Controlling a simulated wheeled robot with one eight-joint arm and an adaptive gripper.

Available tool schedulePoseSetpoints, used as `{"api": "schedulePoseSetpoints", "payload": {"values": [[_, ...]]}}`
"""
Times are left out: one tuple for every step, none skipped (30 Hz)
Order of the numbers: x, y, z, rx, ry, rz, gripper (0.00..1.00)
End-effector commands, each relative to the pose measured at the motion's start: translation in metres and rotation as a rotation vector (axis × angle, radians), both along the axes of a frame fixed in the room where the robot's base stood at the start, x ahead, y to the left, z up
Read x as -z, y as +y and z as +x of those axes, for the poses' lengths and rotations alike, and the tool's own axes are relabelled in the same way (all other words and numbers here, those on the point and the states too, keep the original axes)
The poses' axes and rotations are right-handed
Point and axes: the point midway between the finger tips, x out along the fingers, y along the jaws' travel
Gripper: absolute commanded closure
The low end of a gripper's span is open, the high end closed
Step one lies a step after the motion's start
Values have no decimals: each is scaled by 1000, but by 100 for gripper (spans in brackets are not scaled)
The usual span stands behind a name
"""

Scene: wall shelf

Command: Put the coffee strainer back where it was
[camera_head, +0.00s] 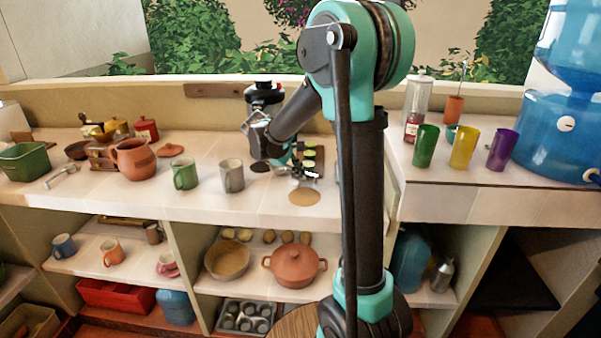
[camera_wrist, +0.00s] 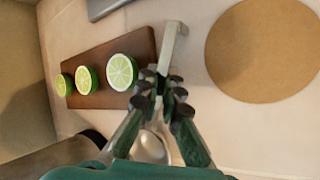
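My gripper (camera_wrist: 172,88) is closed around the pale metal handle of a utensil that I take to be the coffee strainer (camera_wrist: 174,48). In the wrist view the handle sticks out past the fingertips with a bent end. A rounded metal part shows between the fingers, mostly hidden. In the head view my gripper (camera_head: 296,170) is low over the counter, just in front of the cutting board (camera_head: 318,172) with lime halves. The board (camera_wrist: 92,60) is left of the fingers in the wrist view. A round tan mat (camera_wrist: 265,50) lies to the right.
Green (camera_head: 184,174) and grey (camera_head: 231,176) mugs stand left of my gripper, with a clay jug (camera_head: 133,158) farther left. Another metal utensil (camera_head: 62,175) lies at the far left. Coloured cups and a blue water dispenser (camera_head: 550,130) stand on the right counter. The mat (camera_head: 304,197) is bare.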

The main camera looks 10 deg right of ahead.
Motion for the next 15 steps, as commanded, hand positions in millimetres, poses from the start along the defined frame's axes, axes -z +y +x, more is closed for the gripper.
{"api": "schedulePoseSetpoints", "payload": {"values": [[10,1,-5,5,11,20,100],[11,1,-5,5,11,20,100],[11,1,-5,5,12,19,100],[12,1,-5,5,12,19,100],[12,1,-5,6,12,20,100],[13,1,-5,7,12,20,100],[13,1,-5,7,12,20,100],[13,0,-5,7,12,20,100],[13,0,-5,7,12,20,100],[13,0,-5,7,13,19,100],[13,0,-5,7,13,19,100],[13,0,-5,8,12,19,100],[13,0,-5,8,12,19,100],[13,0,-5,8,13,20,94],[13,0,-5,9,14,19,89]]}}
